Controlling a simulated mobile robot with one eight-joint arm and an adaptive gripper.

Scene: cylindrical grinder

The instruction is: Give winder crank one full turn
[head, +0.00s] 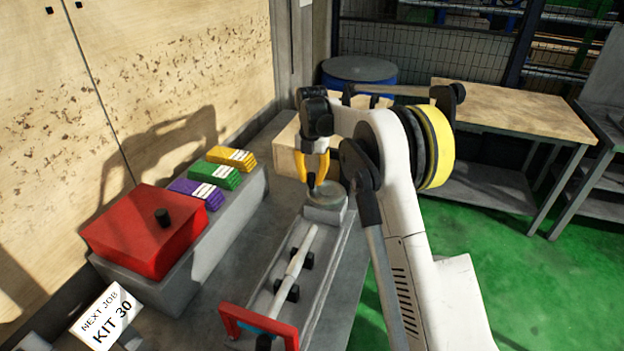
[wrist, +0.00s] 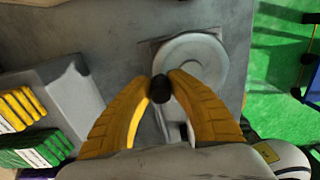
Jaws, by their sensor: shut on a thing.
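The winder is a pale round disc on a grey block at the far end of a grey bed, in the head view (head: 329,194) and the wrist view (wrist: 192,62). Its crank knob is a small dark upright piece (head: 311,181), also in the wrist view (wrist: 160,90), at the disc's near-left edge there. My gripper (head: 312,178) points down over the winder with yellow fingers. In the wrist view its fingertips (wrist: 160,80) are shut on the knob from both sides. The crank's arm under the knob is mostly hidden.
A pale rod (head: 296,258) lies along the bed on dark supports, with a red frame (head: 258,328) at the near end. A red box (head: 146,231) and yellow, green and purple stacks (head: 232,158) stand on a ledge to the left. A wooden-topped table (head: 515,110) stands at back right.

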